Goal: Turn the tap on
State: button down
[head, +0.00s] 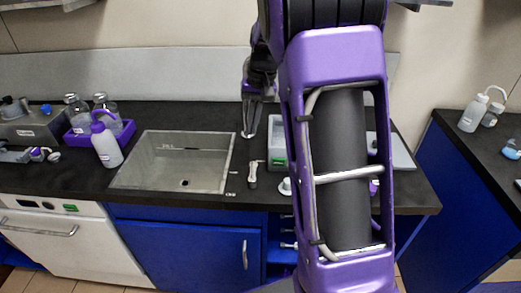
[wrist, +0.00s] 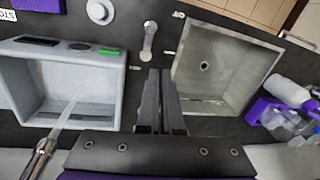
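A small metal lever (head: 253,174), which looks like the tap's handle, stands on the dark counter just right of the sink (head: 136,172). In the wrist view the lever (wrist: 149,40) lies ahead of my fingertips, with the sink (wrist: 178,68) to its right. My gripper (head: 248,132) hangs above the counter behind the lever, apart from it. In the wrist view my gripper (wrist: 161,74) has its two dark fingers side by side with nothing visible between them. I cannot clearly make out a spout over the sink.
A grey open box (wrist: 20,65) stands left of my fingers. A metal piece with a clear tip (wrist: 45,150) reaches over it. A white wash bottle (head: 107,150) and purple tray (head: 75,138) stand left of the sink. A separate blue cabinet (head: 460,190) is at right.

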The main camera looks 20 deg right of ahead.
jog(key=s+d+f+t+y+b, duration=0.1)
jog(key=s+d+f+t+y, duration=0.15)
jog(key=f, duration=0.25)
jog(key=t+b, duration=0.2)
jog(key=t, duration=0.1)
send_near(253, 176)
jog(key=shift+h, duration=0.35)
jog(key=w+f, duration=0.6)
jog(key=shift+w+d+f, duration=0.15)
jog(key=shift+d+f, duration=0.2)
jog(key=shift+b, duration=0.35)
jog(key=shift+w+a+f+b, duration=0.15)
jog(key=shift+a+b, duration=0.05)
jog(key=shift+b, duration=0.25)
jog(key=shift+w+a+n+b, duration=0.1)
jog(key=shift+a+n+b, duration=0.2)
jog(key=shift+b, duration=0.1)
jog(key=shift+r, duration=0.25)
